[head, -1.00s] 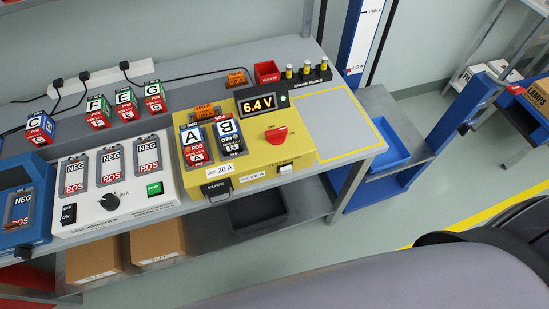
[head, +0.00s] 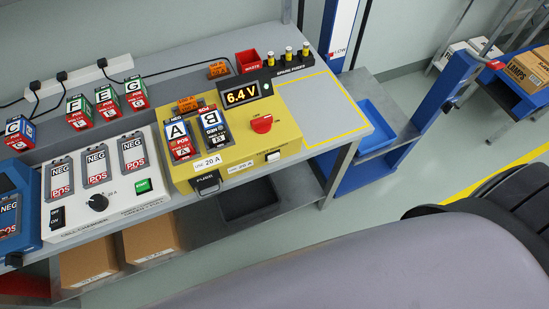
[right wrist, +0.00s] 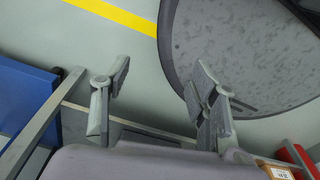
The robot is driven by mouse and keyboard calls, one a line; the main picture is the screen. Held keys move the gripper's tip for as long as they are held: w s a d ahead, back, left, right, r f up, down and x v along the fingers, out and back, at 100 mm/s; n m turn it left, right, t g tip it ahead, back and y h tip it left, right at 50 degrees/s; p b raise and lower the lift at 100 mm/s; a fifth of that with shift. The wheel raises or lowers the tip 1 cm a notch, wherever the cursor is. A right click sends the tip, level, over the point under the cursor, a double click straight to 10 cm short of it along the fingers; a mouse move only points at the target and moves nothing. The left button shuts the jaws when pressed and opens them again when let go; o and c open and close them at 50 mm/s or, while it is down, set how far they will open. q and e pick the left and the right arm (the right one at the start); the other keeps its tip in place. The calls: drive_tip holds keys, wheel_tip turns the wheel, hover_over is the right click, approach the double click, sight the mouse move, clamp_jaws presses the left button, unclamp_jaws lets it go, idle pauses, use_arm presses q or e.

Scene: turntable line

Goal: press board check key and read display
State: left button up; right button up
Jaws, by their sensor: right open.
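The yellow test board (head: 240,148) stands on the bench in the head view. Its display (head: 241,94) reads 6.4 V in yellow digits. Cells A (head: 179,136) and B (head: 213,124) sit side by side in its slots. A red knob (head: 262,124) is on its top right. A white key (head: 273,156) is on its front face, and a fuse drawer with a dark handle (head: 207,183) is at its front left. My right gripper (right wrist: 160,88) is open and empty in the right wrist view, above the floor. No gripper shows in the head view.
A white cell charger (head: 105,205) and a blue unit (head: 20,215) stand left of the board. Cells F, E and G (head: 107,103) stand behind. A red waste bin (head: 247,62) and spare fuses (head: 290,58) are at the back. The yellow-outlined area (head: 320,108) at right is clear.

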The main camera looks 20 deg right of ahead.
clamp_jaws()
idle(0.5)
idle(1.2)
